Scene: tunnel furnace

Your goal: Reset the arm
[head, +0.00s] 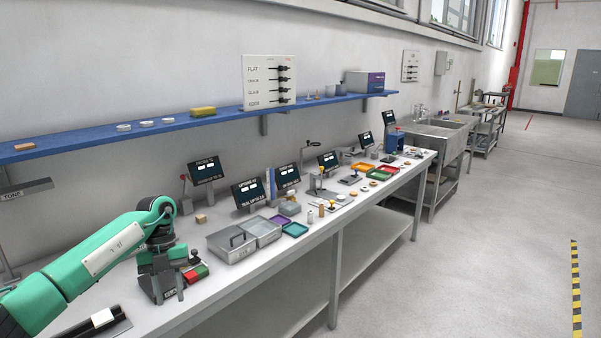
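My green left arm (95,258) comes in from the left over the near end of the long white workbench (270,275). My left gripper (168,292) hangs at its end, pointing down, low over the bench or close to its top. Its fingers are small and partly hidden by the wrist, so I cannot tell whether they are open or shut. My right gripper is not in view.
A grey metal box (231,243) stands just right of the gripper. Small screens (249,193), trays (295,229) and several small items crowd the bench further back. A blue shelf (180,127) runs along the wall. A sink (437,137) stands beyond. The floor at right is clear.

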